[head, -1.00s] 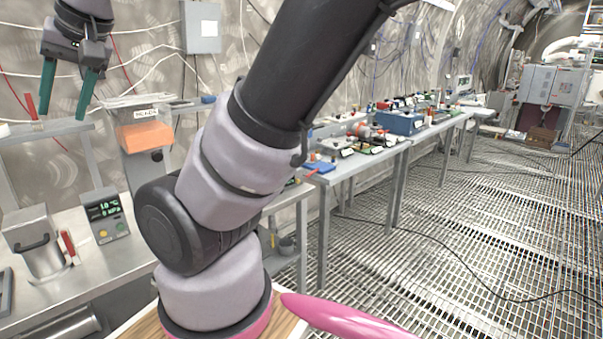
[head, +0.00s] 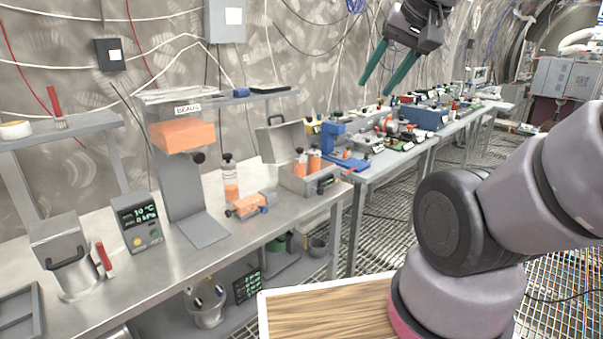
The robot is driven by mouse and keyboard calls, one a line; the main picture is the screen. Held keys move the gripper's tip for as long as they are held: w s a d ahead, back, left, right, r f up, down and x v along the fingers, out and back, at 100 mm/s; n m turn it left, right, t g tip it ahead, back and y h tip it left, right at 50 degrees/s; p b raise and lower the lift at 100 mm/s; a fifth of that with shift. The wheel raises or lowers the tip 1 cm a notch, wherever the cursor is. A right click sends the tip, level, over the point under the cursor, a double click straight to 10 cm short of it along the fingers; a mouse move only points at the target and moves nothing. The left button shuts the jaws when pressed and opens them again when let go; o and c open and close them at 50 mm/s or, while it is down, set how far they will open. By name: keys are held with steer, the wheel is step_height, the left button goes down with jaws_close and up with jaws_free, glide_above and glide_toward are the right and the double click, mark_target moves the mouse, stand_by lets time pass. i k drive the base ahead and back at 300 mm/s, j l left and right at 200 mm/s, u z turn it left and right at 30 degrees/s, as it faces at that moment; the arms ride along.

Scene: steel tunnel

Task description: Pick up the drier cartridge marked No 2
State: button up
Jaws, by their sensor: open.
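No marking "No 2" can be read on any item. Two orange cylinders with dark tops, possibly cartridges, stand in an open grey metal box (head: 304,179) on the steel bench: a left one (head: 300,164) and a right one (head: 314,160). An orange-and-clear bottle-like item with a dark cap (head: 230,180) stands left of the box. A small orange block-like item (head: 245,206) lies in front of it. My gripper (head: 376,88) is at the upper right, fingers apart and pointing down, empty, in the air well above the benches and apart from these items.
A stand with an orange block (head: 183,135) and a display unit (head: 139,222) are on the left of the bench. A lidded metal canister (head: 65,255) is at the front left. A cluttered second bench (head: 375,166) runs away rightward. Grated floor lies beyond it.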

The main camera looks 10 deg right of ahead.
mark_target(299, 160)
steer(key=i+l+z, duration=0.15)
steer(key=i+l, duration=0.2)
steer(key=i+l+z, duration=0.2)
steer(key=i, duration=0.2)
steer(key=i+l+z, duration=0.15)
steer(key=i, duration=0.25)
steer(key=l, duration=0.1)
